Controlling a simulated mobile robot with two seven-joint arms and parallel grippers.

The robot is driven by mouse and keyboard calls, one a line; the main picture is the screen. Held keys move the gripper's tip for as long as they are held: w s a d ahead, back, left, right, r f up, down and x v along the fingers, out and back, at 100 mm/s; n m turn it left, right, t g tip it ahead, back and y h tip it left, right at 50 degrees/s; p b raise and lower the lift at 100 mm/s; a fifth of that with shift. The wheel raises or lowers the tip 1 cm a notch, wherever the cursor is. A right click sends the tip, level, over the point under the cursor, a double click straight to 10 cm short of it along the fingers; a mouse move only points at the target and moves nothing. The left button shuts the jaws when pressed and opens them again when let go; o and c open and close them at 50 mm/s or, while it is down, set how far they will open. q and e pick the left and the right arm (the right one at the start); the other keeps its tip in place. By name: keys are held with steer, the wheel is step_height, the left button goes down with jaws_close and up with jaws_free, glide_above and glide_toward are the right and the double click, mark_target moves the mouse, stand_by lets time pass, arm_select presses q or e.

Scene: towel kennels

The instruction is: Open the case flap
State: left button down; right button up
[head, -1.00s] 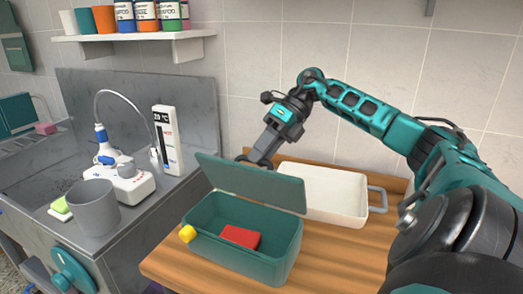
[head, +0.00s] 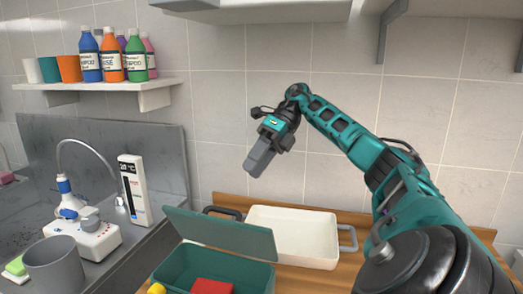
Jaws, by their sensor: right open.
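The teal case (head: 165,272) stands on the wooden table at the bottom of the head view, its lower part cut off by the frame. Its flap (head: 222,234) stands raised along the back edge, so the inside shows. A red block (head: 211,286) lies inside, and a yellow piece (head: 156,288) shows at the front left. My right gripper (head: 257,166) is in the air above and behind the flap, clear of it and holding nothing visible. My left gripper is not in view.
A white tray (head: 338,258) with grey handles stands behind and right of the case. A steel counter at left holds a grey cup (head: 54,268) and a white thermometer (head: 134,190). A shelf (head: 120,90) of bottles hangs above.

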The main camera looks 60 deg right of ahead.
mark_target(224, 226)
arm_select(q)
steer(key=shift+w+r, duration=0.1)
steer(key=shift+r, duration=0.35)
arm_select(e)
steer(key=shift+v, duration=1.25)
steer(key=shift+c, duration=0.4)
